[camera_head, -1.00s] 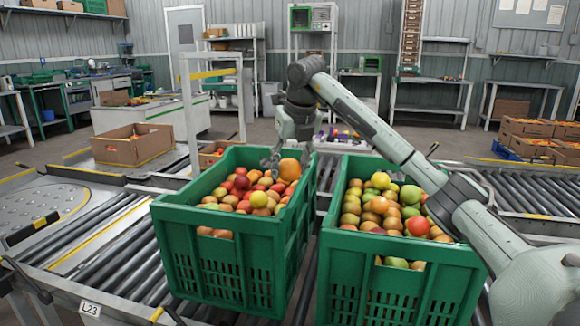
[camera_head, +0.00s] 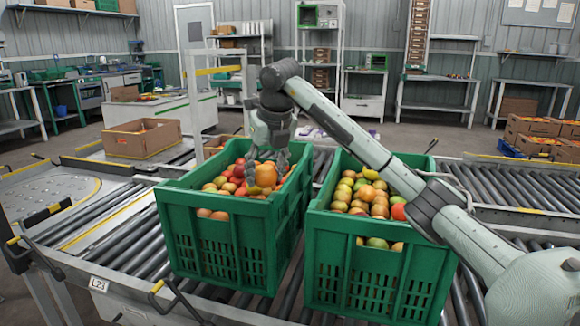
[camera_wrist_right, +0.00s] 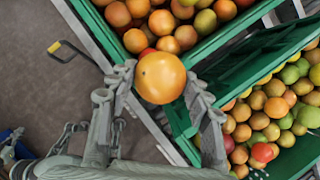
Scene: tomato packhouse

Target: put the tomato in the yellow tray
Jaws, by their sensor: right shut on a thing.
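My right gripper (camera_head: 266,172) is shut on a large orange tomato (camera_head: 266,175). In the right wrist view the tomato (camera_wrist_right: 161,78) sits between the two fingertips of the gripper (camera_wrist_right: 162,82). In the head view it overlaps the fruit in the left green crate (camera_head: 225,230); its height over the crate is hard to judge. In the wrist view a crate corner is behind it. I cannot make out a yellow tray in either view. My left gripper is not in view.
A second green crate (camera_head: 375,234) of mixed fruit stands to the right, under my right arm. Both crates stand on a roller conveyor (camera_head: 110,245). A cardboard box (camera_head: 142,139) is at the back left. More boxes of fruit (camera_head: 540,135) are stacked far right.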

